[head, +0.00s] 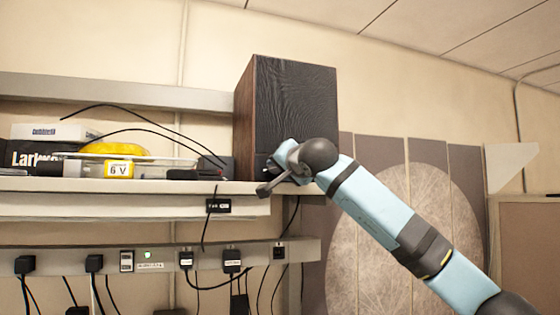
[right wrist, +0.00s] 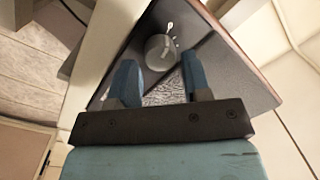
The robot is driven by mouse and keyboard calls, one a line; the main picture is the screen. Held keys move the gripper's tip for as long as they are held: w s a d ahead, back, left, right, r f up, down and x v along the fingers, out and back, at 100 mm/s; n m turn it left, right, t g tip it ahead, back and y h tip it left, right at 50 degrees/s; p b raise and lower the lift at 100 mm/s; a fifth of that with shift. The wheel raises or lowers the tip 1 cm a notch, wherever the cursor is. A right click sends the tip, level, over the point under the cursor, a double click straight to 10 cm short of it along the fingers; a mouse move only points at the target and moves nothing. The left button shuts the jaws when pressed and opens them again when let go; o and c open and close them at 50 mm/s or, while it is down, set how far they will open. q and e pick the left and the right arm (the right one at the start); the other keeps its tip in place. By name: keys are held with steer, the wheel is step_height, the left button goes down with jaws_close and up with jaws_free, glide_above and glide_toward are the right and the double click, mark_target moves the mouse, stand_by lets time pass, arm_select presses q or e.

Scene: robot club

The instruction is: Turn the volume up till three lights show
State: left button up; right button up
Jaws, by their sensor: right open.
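The speaker (head: 297,95), a tall box with a black front and brown wooden sides, stands at the right end of the shelf. In the right wrist view, its round grey volume knob (right wrist: 159,53) sits on the dark front panel. Small pale marks (right wrist: 170,28) show beside the knob; I cannot tell how many are lit. My right gripper (right wrist: 158,62) is open, its two blue fingers apart on either side of the knob; I cannot tell whether they touch it. In the head view, my right wrist covers the speaker's lower front and hides the knob. My left gripper is out of view.
The shelf (head: 130,186) holds a yellow item (head: 115,149) in a clear tray labelled 6 V, boxes and black cables left of the speaker. A power strip (head: 210,259) with several plugs runs below. A round patterned panel (head: 400,240) stands behind my arm.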

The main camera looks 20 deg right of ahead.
steer(key=shift+w+a, duration=0.1)
steer(key=shift+w, duration=0.5)
steer(key=c, duration=0.6)
steer(key=shift+c, duration=0.2)
